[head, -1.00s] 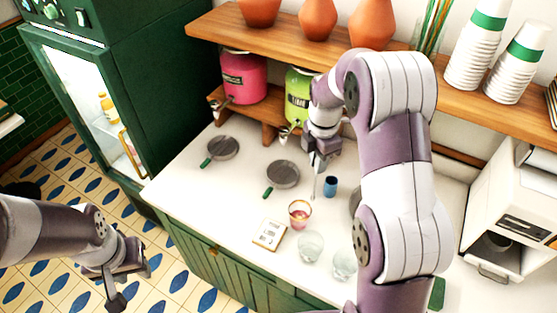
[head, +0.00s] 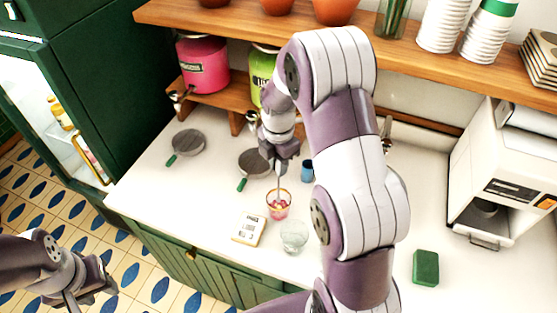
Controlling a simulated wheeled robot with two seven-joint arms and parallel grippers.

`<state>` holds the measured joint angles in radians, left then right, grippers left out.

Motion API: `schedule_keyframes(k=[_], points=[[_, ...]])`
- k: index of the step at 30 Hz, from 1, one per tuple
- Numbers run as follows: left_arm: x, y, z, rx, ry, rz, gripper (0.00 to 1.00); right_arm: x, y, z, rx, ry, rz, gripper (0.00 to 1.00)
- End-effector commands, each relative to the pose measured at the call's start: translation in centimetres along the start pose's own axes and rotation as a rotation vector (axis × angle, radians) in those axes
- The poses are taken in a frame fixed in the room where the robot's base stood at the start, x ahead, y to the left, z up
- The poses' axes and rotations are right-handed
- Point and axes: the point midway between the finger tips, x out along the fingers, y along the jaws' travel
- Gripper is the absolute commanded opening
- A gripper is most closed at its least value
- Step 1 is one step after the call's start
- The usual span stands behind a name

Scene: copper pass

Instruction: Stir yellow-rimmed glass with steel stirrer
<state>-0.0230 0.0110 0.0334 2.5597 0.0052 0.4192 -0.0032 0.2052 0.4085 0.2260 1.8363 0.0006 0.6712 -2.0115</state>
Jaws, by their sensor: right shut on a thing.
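The yellow-rimmed glass (head: 278,208) stands upright on the white counter and holds something pinkish-red. My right gripper (head: 279,166) is above it, pointing down, shut on the thin steel stirrer (head: 279,187). The stirrer is upright and its lower end meets the glass mouth; in this view it appears to reach inside, but how deep I cannot tell. My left gripper (head: 97,290) is at the lower left, over the floor and away from the counter; its fingers are too unclear to read.
A green sponge (head: 426,267) lies at right. My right arm hides part of the counter.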

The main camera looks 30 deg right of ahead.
Motion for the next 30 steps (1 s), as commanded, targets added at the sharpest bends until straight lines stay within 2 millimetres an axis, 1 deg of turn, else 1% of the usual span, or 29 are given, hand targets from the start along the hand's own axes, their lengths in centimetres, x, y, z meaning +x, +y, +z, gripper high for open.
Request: schedule_keyframes(k=[1,6,12,15,21,30], points=[[0.8,0.0,0.1,0.000,0.000,0.000,0.39,0.9,0.0,0.0,0.000,0.000,0.000,0.00],[1.9,0.0,0.2,0.000,0.000,0.000,0.39,2.8,0.0,0.0,0.000,0.000,0.000,0.00],[3.1,0.0,0.4,0.000,0.000,0.000,0.39,4.6,0.1,0.0,0.000,0.000,0.001,0.00],[3.4,0.0,0.4,0.000,0.000,0.000,0.39,5.2,0.1,0.0,0.000,0.000,0.001,0.00],[3.6,0.0,0.4,0.000,0.000,0.000,0.39,5.7,0.0,0.0,0.000,0.000,0.000,0.00],[3.6,0.0,0.4,0.000,0.000,0.000,0.39,5.6,0.1,0.0,0.000,0.000,0.000,0.00]])
